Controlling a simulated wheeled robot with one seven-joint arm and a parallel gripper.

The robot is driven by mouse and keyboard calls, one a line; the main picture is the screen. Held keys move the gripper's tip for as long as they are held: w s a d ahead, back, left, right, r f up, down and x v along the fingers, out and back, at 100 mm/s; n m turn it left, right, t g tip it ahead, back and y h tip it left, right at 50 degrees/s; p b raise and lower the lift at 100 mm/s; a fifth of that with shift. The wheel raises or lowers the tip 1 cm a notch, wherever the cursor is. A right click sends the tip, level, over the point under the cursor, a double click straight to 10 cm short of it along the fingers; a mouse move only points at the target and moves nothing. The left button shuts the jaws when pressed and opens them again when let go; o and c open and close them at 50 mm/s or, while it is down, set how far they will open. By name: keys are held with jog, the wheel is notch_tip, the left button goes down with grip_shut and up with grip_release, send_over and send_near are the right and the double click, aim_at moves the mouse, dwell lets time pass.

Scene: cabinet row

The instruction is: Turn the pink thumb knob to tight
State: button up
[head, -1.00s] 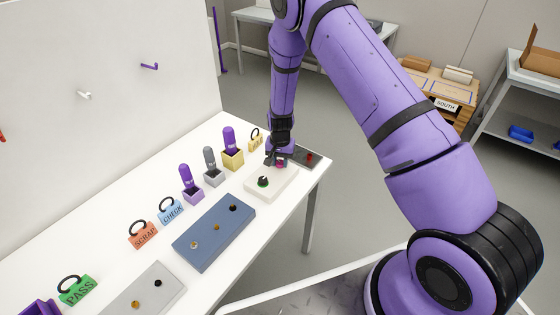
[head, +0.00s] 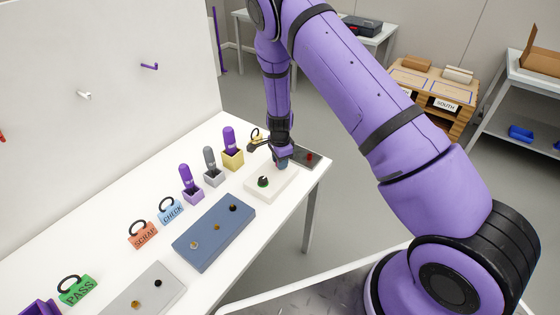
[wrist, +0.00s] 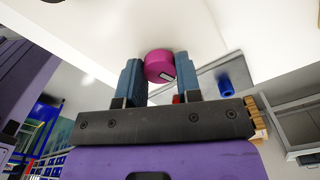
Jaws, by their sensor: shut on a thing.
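The pink thumb knob (wrist: 158,65) shows in the wrist view as a round magenta cap with a small white mark near its lower edge. My gripper (wrist: 155,75) has one blue-grey finger on each side of the knob and is shut on it. In the head view my gripper (head: 281,163) is at the far right of the white base plate (head: 257,190), and it mostly hides the knob there. The wrist view does not show any tight or loose label.
A dark plate with a red knob (head: 309,156) lies just right of my gripper. A blue-grey plate (head: 213,235), tool holders (head: 214,178) and tags (head: 170,212) line the table to the left.

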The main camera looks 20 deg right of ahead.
jog(key=shift+w+r+m, duration=0.15)
jog(key=shift+m, duration=1.35)
jog(key=o, duration=0.9)
jog(key=shift+o, duration=0.2)
notch_tip(320, 180, up, 11)
